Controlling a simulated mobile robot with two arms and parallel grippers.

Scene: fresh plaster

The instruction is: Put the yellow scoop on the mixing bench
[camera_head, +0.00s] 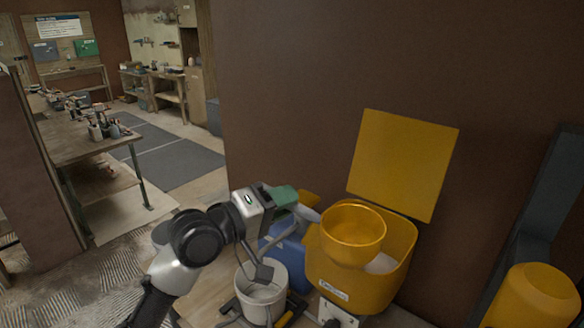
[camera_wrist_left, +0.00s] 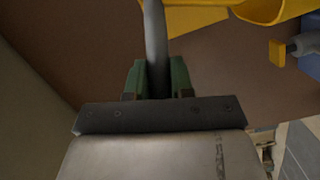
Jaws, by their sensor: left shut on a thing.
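The yellow scoop (camera_head: 352,232) has a round bowl and a grey handle. My left gripper (camera_head: 288,197), with green fingers, is shut on the handle, which also shows between the fingers (camera_wrist_left: 157,78) in the left wrist view. The bowl is held over the open yellow bin (camera_head: 345,283), in front of its raised lid. From here I cannot tell whether bowl and bin touch. A wooden bench (camera_head: 85,147) with tools and pots stands at the far left; I cannot tell if it is the mixing bench. My right gripper is not in view.
White material (camera_head: 381,263) lies in the bin. A white bucket (camera_head: 262,292) and a blue container (camera_head: 287,250) stand close below my left arm. A brown wall rises behind the bin. A yellow rounded object (camera_head: 537,295) is at right. Grey mats (camera_head: 160,152) lie on open floor further back.

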